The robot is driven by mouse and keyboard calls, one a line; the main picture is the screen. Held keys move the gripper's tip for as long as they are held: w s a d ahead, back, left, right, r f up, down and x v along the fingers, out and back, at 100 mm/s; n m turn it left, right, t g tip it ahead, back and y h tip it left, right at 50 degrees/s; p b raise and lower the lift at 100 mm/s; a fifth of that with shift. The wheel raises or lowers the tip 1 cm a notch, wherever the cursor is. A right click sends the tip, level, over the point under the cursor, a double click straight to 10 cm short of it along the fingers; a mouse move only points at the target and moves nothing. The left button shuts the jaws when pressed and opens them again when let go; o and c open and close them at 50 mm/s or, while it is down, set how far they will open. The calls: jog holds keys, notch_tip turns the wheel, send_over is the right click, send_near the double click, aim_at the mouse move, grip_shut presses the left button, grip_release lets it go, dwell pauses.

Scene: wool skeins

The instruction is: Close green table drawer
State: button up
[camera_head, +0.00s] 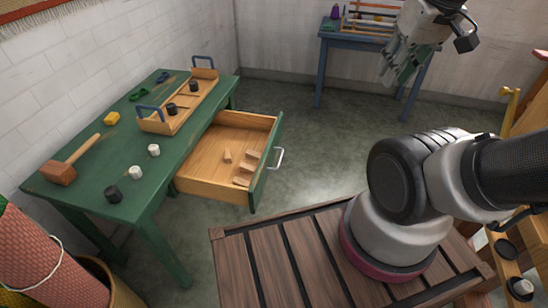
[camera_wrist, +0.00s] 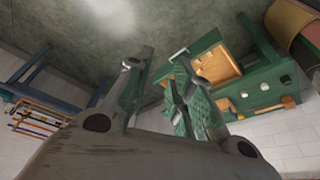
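The green table (camera_head: 98,160) stands at the left against the white brick wall. Its wooden drawer (camera_head: 205,182) is pulled well out toward the right, with a green front panel (camera_head: 266,172) and a silver handle (camera_head: 279,158). Several small wooden blocks (camera_head: 243,181) lie inside the drawer. The wrist view shows the open drawer (camera_wrist: 215,65) and the table (camera_wrist: 262,92) tilted, beyond the fingers. My gripper (camera_head: 396,74) is raised at the upper right of the head view, well apart from the drawer. Its fingers are spread and empty in the wrist view (camera_wrist: 160,60).
On the table are a wooden tray (camera_head: 205,92) with blue handles, a mallet (camera_head: 64,172), a yellow block (camera_head: 112,118) and small black and white pieces. A blue table (camera_head: 340,42) stands at the back. Floor (camera_head: 320,140) right of the drawer is clear.

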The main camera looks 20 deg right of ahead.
jog(key=f, duration=0.1)
jog(key=d+f+g, duration=0.1)
jog(key=f, duration=0.1)
jog(key=w+f+m+g, duration=0.1)
jog(key=shift+d+f, duration=0.15)
jog(key=shift+d, duration=0.15)
grip_shut()
jog(key=m+t+y, duration=0.3)
jog(key=m+y, duration=0.5)
jog(key=m, duration=1.5)
send_near(268, 161)
notch_tip(268, 161, down, 3)
jog(key=w+a, duration=0.1)
jog(key=a, duration=0.1)
jog(key=shift+w+a+f, duration=0.2)
jog(key=shift+w+a, duration=0.15)
jog(key=shift+w, duration=0.15)
